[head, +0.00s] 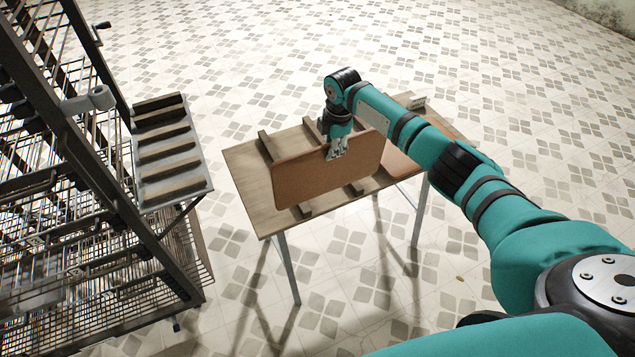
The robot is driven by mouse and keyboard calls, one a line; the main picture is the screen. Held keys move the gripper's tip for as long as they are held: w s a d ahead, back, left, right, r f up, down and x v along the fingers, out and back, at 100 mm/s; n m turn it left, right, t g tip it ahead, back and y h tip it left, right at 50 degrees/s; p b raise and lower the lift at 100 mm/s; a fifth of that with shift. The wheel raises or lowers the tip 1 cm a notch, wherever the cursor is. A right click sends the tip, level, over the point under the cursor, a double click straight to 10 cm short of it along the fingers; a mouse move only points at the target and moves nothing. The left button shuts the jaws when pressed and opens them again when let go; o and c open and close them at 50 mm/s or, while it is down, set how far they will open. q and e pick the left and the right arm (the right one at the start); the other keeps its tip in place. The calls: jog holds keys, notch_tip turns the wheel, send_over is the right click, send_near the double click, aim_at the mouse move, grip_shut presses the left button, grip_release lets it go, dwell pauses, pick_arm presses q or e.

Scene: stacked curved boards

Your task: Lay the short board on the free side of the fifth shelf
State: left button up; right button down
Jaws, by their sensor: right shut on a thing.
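My right gripper (337,151) is shut on the top edge of a brown board (318,180). The board is tilted up on its edge above the small wooden table (245,167); I cannot tell whether its lower edge touches the wooden strips there. A second brown board (398,164) lies on the table's right part, partly hidden by my right arm. The dark wire rack (150,243) stands at the left with several shelves. I cannot tell which shelf is the fifth or which side is free. My left gripper is not in view.
A grey side shelf (203,190) with several wooden strips juts from the rack toward the table.

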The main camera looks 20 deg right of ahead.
jog(key=shift+r, duration=0.75)
dwell(0.3)
jog(key=shift+r, duration=2.45)
jog(key=shift+f, duration=0.1)
